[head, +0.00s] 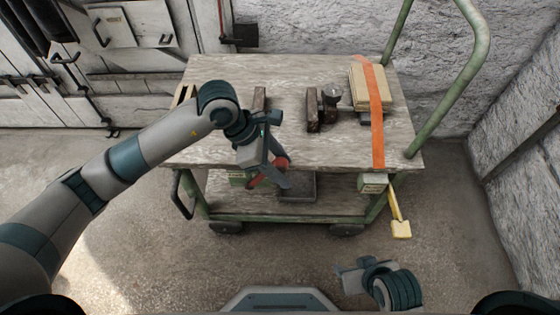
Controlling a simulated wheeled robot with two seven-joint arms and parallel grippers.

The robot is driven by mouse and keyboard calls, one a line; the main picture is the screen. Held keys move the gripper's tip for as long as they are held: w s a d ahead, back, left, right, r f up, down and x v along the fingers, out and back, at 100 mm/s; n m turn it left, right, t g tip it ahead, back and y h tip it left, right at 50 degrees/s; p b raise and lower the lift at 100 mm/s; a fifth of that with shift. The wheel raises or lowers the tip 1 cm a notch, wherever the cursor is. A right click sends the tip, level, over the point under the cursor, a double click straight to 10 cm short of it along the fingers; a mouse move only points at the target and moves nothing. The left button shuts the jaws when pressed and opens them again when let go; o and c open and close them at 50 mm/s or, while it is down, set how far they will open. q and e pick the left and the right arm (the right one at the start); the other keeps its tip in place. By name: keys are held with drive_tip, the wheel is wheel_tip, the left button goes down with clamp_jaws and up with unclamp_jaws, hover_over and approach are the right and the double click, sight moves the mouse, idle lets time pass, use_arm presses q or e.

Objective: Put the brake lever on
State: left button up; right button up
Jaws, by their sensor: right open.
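Two levers show at the front of a wooden-topped cart (300,150). A yellow lever (398,215) hangs down and outward from a small pale-green box (372,183) under the front right edge. A red lever (281,162) is at the front left, near another green box (237,179). My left gripper (272,180) is over the red lever and partly hides it; whether its fingers grip the lever is unclear. My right gripper (346,277) is open and empty, low in front of the cart, below and left of the yellow lever, apart from it.
On the cart top are brown blocks (314,110), a dark round-topped item (332,96) and a pale stack (358,90) under an orange strap (376,125). A dark box (299,187) lies on the lower shelf. A green handle rail (465,75) rises at right.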

use_arm(q)
drive_tip(key=shift+w+r, duration=0.1)
drive_tip(key=shift+w, duration=0.05)
drive_tip(key=shift+r, duration=0.1)
drive_tip(key=shift+w+a+r, duration=0.1)
drive_tip(key=shift+a+r, duration=0.2)
drive_tip(key=shift+r, duration=0.25)
drive_tip(key=v, duration=1.6)
drive_tip(key=shift+s, duration=0.25)
drive_tip(key=shift+f, duration=0.1)
